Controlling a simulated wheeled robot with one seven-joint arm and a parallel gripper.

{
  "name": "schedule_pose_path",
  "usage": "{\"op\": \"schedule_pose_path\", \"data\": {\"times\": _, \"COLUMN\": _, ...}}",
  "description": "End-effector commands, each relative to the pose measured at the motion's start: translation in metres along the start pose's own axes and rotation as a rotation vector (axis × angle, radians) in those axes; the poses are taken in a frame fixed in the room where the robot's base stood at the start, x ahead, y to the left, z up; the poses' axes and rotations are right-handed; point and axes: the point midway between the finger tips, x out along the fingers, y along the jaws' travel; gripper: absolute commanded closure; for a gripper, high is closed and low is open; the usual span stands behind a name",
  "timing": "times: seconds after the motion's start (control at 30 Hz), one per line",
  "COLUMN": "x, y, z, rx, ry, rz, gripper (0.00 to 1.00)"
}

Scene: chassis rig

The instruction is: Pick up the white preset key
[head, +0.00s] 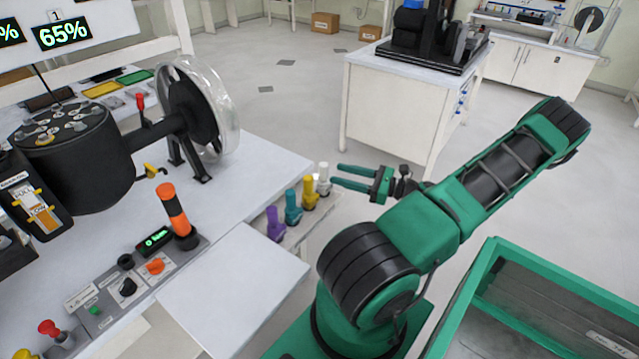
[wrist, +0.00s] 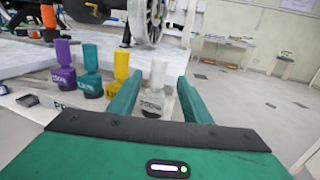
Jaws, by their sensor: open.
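The white preset key (head: 324,179) stands upright at the right end of a row of keys on a narrow rack at the bench edge. It also shows in the wrist view (wrist: 155,92), lying between the two green fingers, a little beyond their tips or level with them; I cannot tell which. My gripper (head: 340,177) is open, with its fingers pointing left toward the white key in the head view. In the wrist view my gripper (wrist: 160,98) has a finger on each side of the key, with no clear contact.
A yellow key (head: 309,193), a teal key (head: 292,207) and a purple key (head: 275,224) stand beside the white one, the yellow closest. A bench with a drum machine (head: 75,150) and control panel is at left. A green-framed bin (head: 490,290) is at lower right.

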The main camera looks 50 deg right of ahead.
Motion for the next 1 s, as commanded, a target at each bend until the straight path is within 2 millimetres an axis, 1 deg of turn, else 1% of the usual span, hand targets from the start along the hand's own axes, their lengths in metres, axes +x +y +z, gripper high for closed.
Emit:
{"op": "schedule_pose_path", "data": {"times": 0.03, "x": 0.006, "y": 0.0, "z": 0.0, "rx": 0.001, "ry": 0.0, "rz": 0.001, "gripper": 0.55}}
{"op": "schedule_pose_path", "data": {"times": 0.1, "x": 0.012, "y": 0.0, "z": -0.001, "rx": 0.001, "ry": 0.002, "rz": -0.001, "gripper": 0.55}}
{"op": "schedule_pose_path", "data": {"times": 0.27, "x": 0.02, "y": 0.001, "z": -0.001, "rx": 0.0, "ry": 0.001, "rz": 0.001, "gripper": 0.55}}
{"op": "schedule_pose_path", "data": {"times": 0.37, "x": 0.032, "y": 0.002, "z": -0.003, "rx": 0.0, "ry": 0.0, "rz": 0.001, "gripper": 0.55}}
{"op": "schedule_pose_path", "data": {"times": 0.5, "x": 0.052, "y": 0.004, "z": -0.006, "rx": 0.001, "ry": 0.0, "rz": 0.002, "gripper": 0.55}}
{"op": "schedule_pose_path", "data": {"times": 0.6, "x": 0.062, "y": 0.003, "z": -0.006, "rx": 0.0, "ry": 0.002, "rz": 0.001, "gripper": 0.55}}
{"op": "schedule_pose_path", "data": {"times": 0.73, "x": 0.069, "y": 0.003, "z": -0.006, "rx": -0.001, "ry": 0.003, "rz": 0.0, "gripper": 0.55}}
{"op": "schedule_pose_path", "data": {"times": 0.93, "x": 0.069, "y": 0.003, "z": -0.006, "rx": -0.001, "ry": 0.003, "rz": 0.001, "gripper": 0.55}}
{"op": "schedule_pose_path", "data": {"times": 0.97, "x": 0.069, "y": 0.003, "z": -0.006, "rx": -0.001, "ry": 0.003, "rz": 0.001, "gripper": 0.63}}
{"op": "schedule_pose_path", "data": {"times": 1.0, "x": 0.069, "y": 0.003, "z": -0.006, "rx": -0.001, "ry": 0.003, "rz": 0.001, "gripper": 0.72}}
